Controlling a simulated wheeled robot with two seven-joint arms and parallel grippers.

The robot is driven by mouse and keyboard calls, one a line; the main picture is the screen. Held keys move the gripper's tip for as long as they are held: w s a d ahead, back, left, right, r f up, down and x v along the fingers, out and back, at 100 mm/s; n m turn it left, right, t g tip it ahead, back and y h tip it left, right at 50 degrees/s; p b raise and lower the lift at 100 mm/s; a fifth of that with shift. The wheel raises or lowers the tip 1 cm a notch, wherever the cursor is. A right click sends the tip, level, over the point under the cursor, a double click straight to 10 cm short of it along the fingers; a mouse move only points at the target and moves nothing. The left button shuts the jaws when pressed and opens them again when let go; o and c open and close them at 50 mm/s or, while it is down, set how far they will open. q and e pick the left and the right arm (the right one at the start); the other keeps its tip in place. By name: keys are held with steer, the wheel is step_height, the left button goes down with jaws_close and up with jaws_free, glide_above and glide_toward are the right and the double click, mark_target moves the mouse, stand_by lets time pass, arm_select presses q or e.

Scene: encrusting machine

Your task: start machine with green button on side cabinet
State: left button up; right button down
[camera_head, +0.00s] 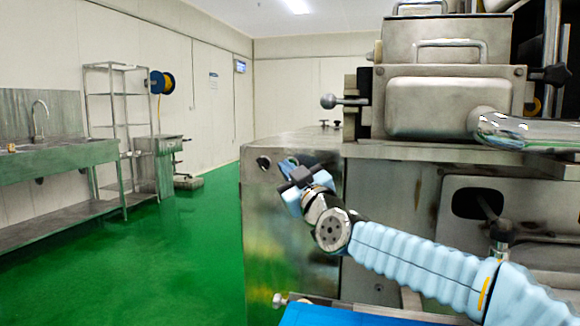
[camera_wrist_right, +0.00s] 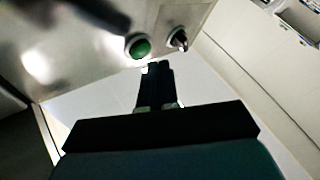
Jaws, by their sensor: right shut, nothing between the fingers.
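The side cabinet (camera_head: 287,245) is a metal box at the left end of the machine. In the right wrist view, the round green button (camera_wrist_right: 138,46) sits on its metal panel (camera_wrist_right: 75,50). My right gripper (camera_head: 284,168) is at the upper part of the cabinet in the head view. It is shut and empty. In the right wrist view, its fingertips (camera_wrist_right: 155,66) are close to the green button, just below and right of it. I cannot tell whether they touch. The button cannot be made out in the head view. My left gripper is not in view.
A dark knob (camera_wrist_right: 178,38) sits beside the green button. The machine's metal housing (camera_head: 450,100) and a ball-ended lever (camera_head: 328,101) rise to the right. A sink bench (camera_head: 60,155) and a rack (camera_head: 120,110) stand far left. The green floor (camera_head: 170,250) between is clear.

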steer(key=shift+w, duration=0.1)
steer(key=shift+w+d, duration=0.15)
steer(key=shift+w, duration=0.2)
steer(key=shift+w+d, duration=0.15)
steer(key=shift+w, duration=0.2)
stand_by(0.7)
stand_by(0.3)
steer(key=shift+s+a+b, duration=0.25)
steer(key=shift+s+b, duration=0.05)
steer(key=shift+s, duration=0.45)
